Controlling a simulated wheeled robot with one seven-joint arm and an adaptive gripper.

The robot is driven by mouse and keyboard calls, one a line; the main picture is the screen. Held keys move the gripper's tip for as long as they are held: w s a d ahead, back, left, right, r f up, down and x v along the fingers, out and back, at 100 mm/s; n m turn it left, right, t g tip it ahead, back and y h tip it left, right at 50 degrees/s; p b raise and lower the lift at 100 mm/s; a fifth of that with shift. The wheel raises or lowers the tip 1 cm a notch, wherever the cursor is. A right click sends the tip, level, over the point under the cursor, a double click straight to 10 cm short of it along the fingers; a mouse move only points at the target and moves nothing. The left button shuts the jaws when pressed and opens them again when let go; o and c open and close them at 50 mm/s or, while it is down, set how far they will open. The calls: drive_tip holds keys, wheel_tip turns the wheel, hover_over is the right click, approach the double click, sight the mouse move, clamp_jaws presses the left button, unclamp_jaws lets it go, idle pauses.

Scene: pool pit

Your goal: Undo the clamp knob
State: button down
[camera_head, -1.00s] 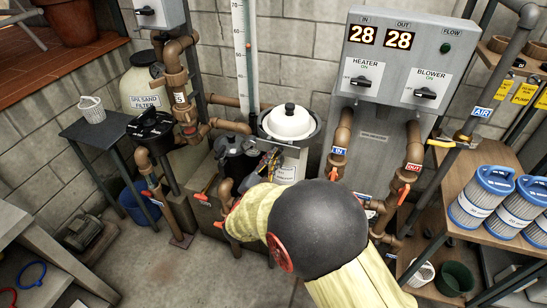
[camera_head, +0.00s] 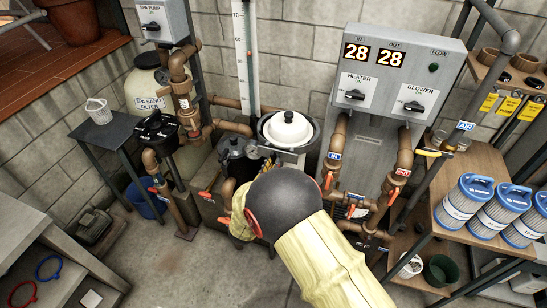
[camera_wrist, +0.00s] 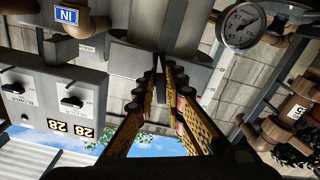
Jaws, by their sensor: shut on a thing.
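A tank with a white domed lid and dark knob (camera_head: 286,130) stands against the wall in the head view, with a smaller black canister (camera_head: 238,157) at its left. My gripper (camera_head: 268,165) is at the near side of the tank, partly hidden by my arm. In the wrist view my gripper (camera_wrist: 162,72) has its two fingers drawn together at the tips, shut on a small dark part that I take for the clamp knob. The fingers cover most of that part, so its turn and looseness cannot be told.
The heater and blower panel (camera_head: 393,70) stands right of the tank. Brown pipes with red-handled valves (camera_head: 403,165) run below it. A pressure gauge (camera_wrist: 241,25) shows in the wrist view. A shelf holds blue-topped filter cartridges (camera_head: 462,200). Bare floor lies at front left.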

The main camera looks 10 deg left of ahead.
drive_tip(key=n+p, duration=0.9)
drive_tip(key=n, duration=0.6)
drive_tip(key=c, duration=1.8)
unclamp_jaws()
drive_tip(key=shift+o, duration=0.2)
drive_tip(key=s+p, duration=0.1)
drive_tip(key=s, duration=0.6)
drive_tip(key=shift+a, duration=0.25)
